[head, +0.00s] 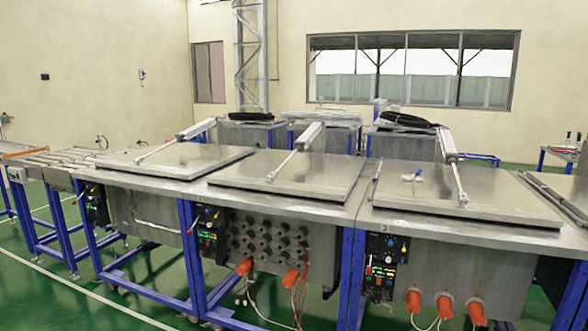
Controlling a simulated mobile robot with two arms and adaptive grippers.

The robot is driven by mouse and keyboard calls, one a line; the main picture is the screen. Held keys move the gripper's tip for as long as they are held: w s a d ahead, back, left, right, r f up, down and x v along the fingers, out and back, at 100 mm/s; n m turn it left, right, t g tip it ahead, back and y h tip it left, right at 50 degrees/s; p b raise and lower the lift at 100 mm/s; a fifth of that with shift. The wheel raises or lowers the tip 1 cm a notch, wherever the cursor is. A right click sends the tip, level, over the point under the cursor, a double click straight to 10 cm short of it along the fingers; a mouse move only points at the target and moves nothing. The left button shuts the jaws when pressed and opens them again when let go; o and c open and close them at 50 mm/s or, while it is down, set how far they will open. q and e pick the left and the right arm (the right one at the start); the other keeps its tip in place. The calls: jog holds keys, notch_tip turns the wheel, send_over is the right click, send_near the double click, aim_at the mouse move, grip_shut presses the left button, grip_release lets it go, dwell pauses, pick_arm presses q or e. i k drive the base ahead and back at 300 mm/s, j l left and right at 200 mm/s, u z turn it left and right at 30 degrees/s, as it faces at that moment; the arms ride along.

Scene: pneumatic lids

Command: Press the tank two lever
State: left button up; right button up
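The middle tank, which looks like tank two, has a flat closed metal lid (325,176) with a pneumatic cylinder (309,136) slanting down onto it. Its dark control panel (211,236) is on the front, left of several round fittings. Neither of my grippers is in view.
A left tank with a closed lid (170,158) and a right tank with a closed lid (470,190) flank it, each with its own panel. Orange plugs (244,267) with cables hang below the middle tank. Green floor (60,300) is open at the front left.

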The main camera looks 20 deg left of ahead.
aim_at(189, 232)
jog(key=u, duration=1.3)
jog(key=i+l+z, duration=0.3)
jog(key=i, duration=1.1)
jog(key=i+j+z, duration=0.25)
jog(key=i, duration=1.1)
